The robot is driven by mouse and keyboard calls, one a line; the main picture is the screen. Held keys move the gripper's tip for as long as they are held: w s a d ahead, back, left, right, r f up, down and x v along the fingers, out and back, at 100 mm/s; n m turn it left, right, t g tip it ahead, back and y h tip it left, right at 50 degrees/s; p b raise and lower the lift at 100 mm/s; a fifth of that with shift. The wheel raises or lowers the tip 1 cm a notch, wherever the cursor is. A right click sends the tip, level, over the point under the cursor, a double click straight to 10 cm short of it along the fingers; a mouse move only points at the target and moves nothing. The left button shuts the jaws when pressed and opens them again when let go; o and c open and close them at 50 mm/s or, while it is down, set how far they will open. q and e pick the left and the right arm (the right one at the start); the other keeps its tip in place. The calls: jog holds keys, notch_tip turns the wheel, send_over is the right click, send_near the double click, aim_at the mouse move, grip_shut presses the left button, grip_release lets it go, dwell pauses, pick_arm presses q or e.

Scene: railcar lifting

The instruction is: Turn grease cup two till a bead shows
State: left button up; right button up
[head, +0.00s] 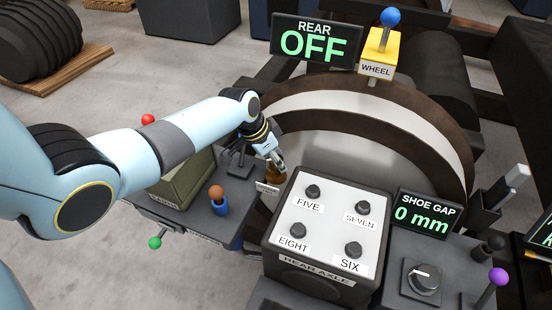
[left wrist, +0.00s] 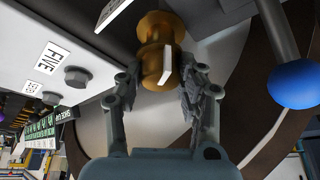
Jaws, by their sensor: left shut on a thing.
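A brass grease cup (left wrist: 158,30) with a white mark on its side fills the top middle of the left wrist view. My left gripper (left wrist: 160,82) is shut on it, one finger on each side. In the head view my left gripper (head: 271,160) reaches down beside the rear axle box, and a little brass (head: 274,174) shows at its fingertips. A small white label is beside the cup, but I cannot read its number. I can make out no grease bead on the cup. My right gripper is not in view.
The rear axle box (head: 327,222) has bolts labelled five to eight close to my gripper. The wheel (head: 365,105) stands behind. Displays read REAR OFF (head: 314,42) and SHOE GAP 0 mm (head: 424,214). A blue-ball lever (head: 389,20) and an orange-knobbed lever (head: 217,194) stand nearby.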

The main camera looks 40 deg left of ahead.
pick_arm(q)
jog(key=m+h+b, duration=0.1)
jog(key=m, duration=0.1)
jog(key=shift+w+f+m+g, duration=0.1)
jog(key=shift+m+g, duration=0.2)
jog(key=shift+m, duration=0.1)
jog(key=m+g+h+b, duration=0.1)
jog(key=m+b, duration=0.1)
jog(key=m, duration=0.1)
jog(key=shift+m+b, duration=0.3)
jog(key=m+b, duration=0.1)
jog(key=m, duration=0.1)
jog(key=m+g+b, duration=0.1)
jog(key=m+b, duration=0.1)
jog(key=shift+g+h, duration=0.3)
jog(key=shift+m+g+b, duration=0.6)
jog(key=shift+m+b, duration=0.2)
jog(key=shift+m, duration=0.8)
jog(key=o, duration=1.1)
jog(key=shift+o, duration=0.2)
